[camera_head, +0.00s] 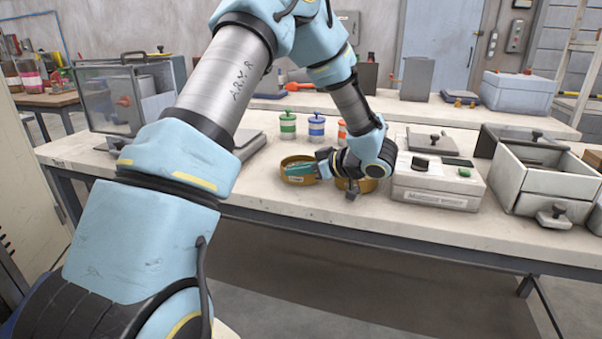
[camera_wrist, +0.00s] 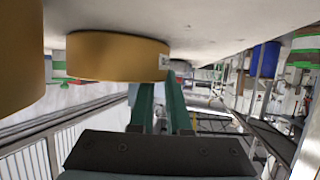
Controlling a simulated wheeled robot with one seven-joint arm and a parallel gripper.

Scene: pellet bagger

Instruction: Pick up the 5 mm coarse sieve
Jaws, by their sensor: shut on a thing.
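Two round brass-coloured sieves are on the bench in the head view. The left sieve (camera_head: 298,181) has a pale label on its front wall; I cannot read it, so I cannot confirm the 5 mm mark. My gripper (camera_head: 296,170) reaches left, low over the bench, its teal fingers at this sieve. In the wrist view, my gripper (camera_wrist: 162,88) is shut on the edge of the labelled sieve (camera_wrist: 115,57). I see no clear gap under it. The other sieve (camera_head: 369,185) is partly hidden behind my wrist; it also shows at the wrist view's left edge (camera_wrist: 18,60).
A white moisture meter (camera_head: 435,190) stands close to the right of my wrist. Green (camera_head: 288,127), blue (camera_head: 316,128) and orange (camera_head: 341,132) lidded jars stand behind the sieves. The bench (camera_head: 270,206) is clear in front of the left sieve.

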